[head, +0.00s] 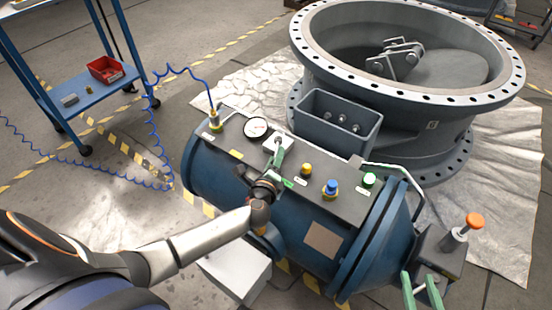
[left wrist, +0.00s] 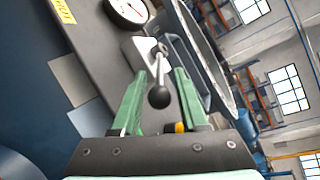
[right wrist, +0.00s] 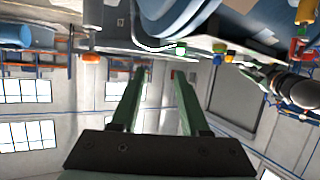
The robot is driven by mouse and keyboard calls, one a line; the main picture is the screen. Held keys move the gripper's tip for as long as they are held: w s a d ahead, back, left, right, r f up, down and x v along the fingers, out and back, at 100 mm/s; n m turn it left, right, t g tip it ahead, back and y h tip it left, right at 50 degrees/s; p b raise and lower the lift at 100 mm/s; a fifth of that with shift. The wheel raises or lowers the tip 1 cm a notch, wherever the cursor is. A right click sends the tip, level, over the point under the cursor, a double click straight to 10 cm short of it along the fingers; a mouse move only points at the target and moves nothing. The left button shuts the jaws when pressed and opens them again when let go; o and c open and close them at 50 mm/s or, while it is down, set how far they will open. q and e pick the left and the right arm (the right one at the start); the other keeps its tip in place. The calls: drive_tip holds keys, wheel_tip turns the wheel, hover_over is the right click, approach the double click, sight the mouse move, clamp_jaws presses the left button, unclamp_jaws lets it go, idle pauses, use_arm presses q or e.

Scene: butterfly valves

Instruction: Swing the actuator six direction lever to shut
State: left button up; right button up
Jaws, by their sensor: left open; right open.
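The blue cylindrical actuator (head: 215,168) lies beside the large grey butterfly valve (head: 432,125), which bears a small mark like a 6. The direction lever, a short metal rod with a black ball knob (left wrist: 158,96), rises from a pale block (left wrist: 138,50) on the actuator's top plate. My left gripper (left wrist: 158,78) is open, with its green fingers on either side of the knob; I cannot tell whether they touch it. In the head view this gripper (head: 282,166) partly hides the lever. My right gripper (head: 422,284) is open and empty, near the actuator's right end.
A gauge (head: 256,127) sits beside the lever block. Yellow (head: 306,169), blue (head: 332,187) and green (head: 369,180) fittings stand along the plate. An orange knob (head: 474,221) stands at the right end. A blue cart (head: 95,95) with a red bin (head: 104,69) is at upper left.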

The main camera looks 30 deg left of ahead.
use_arm(q)
drive_tip(key=shift+w+a+f, duration=0.1)
drive_tip(key=shift+w, duration=0.25)
clamp_jaws()
idle(1.3)
